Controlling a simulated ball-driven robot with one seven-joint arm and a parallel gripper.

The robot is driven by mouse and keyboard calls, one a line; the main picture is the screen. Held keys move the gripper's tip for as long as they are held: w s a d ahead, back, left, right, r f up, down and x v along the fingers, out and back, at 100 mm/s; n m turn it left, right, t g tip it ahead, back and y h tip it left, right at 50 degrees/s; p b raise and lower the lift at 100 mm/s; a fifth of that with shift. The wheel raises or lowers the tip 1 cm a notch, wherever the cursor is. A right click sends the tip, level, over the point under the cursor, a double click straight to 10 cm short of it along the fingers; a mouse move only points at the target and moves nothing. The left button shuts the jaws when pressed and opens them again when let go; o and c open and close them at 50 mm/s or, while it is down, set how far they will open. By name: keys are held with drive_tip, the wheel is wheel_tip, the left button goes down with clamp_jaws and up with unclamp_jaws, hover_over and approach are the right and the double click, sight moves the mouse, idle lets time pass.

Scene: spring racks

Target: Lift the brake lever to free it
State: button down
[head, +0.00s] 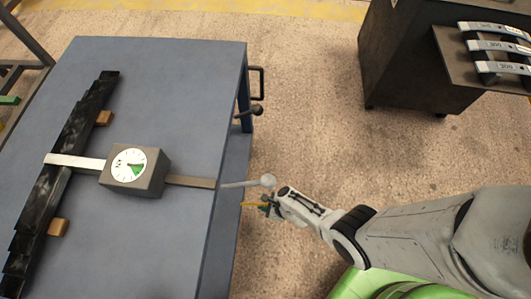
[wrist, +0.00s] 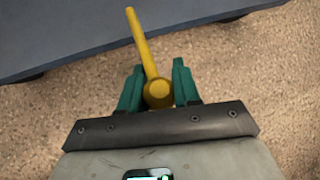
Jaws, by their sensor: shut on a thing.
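The brake lever is a yellow rod with a rounded end, at the cart's right side in the head view (head: 253,205). In the wrist view the yellow lever (wrist: 143,45) runs from the blue cart edge to its thick round end between my green fingers. My gripper (wrist: 159,82) is shut on that end, one finger on each side. In the head view my gripper (head: 268,207) is small beside the cart, below a grey ball-ended lever. The lever's pivot is hidden by the cart top.
The blue cart (head: 185,75) carries a dark leaf spring (head: 57,155) and a dial gauge box (head: 150,178). A grey ball-ended lever (head: 245,183) and a black-knobbed lever (head: 247,113) stick out on its right. A dark cabinet (head: 405,70) stands at upper right. Floor between is clear.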

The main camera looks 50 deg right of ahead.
drive_tip(key=shift+w+r, duration=0.2)
drive_tip(key=shift+r, duration=0.3)
drive_tip(key=c, duration=0.8)
unclamp_jaws()
drive_tip(key=shift+p, duration=0.3)
drive_tip(key=shift+p+v, duration=4.15)
drive_tip(key=shift+v, duration=1.2)
